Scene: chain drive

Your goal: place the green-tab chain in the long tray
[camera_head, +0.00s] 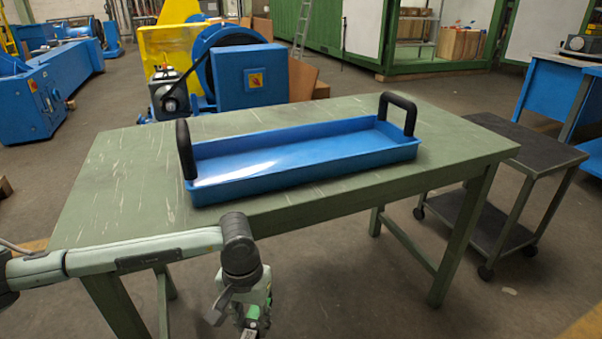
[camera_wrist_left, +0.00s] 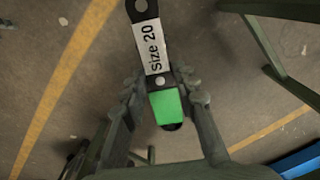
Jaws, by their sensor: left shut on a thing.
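The long tray (camera_head: 310,168) is blue with a black handle at each end. It lies on the green table and its visible inside is empty. My left gripper (camera_head: 252,325) is low in front of the table's near edge, at the bottom of the head view. In the left wrist view its fingers (camera_wrist_left: 165,95) are shut on the green-tab chain (camera_wrist_left: 168,106). The chain has a green tab, dark links and a white label reading "Size 20", and it extends away from the gripper over the floor. The chain's far end is out of frame. My right gripper is not in view.
The scratched green table (camera_head: 130,190) has free room left of the tray. A dark wheeled cart (camera_head: 520,150) stands to the right. Blue and yellow machinery (camera_head: 225,65) stands behind the table. A table leg and yellow floor lines show in the left wrist view.

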